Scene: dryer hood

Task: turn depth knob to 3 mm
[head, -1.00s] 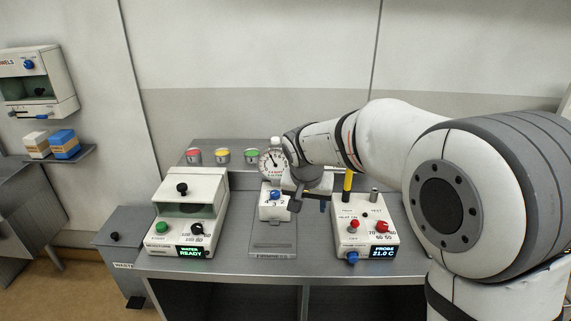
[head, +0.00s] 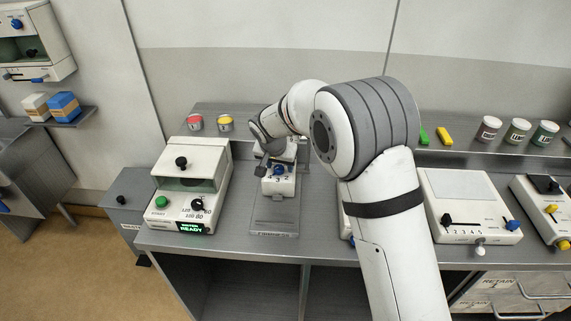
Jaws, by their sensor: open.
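A white machine (head: 188,185) with a lit READY display stands to the left. My arm covers most of the unit to the right. Another white unit (head: 466,205) with levers stands farther right. A red-topped tin (head: 195,122) and a yellow-topped tin sit on the back shelf.

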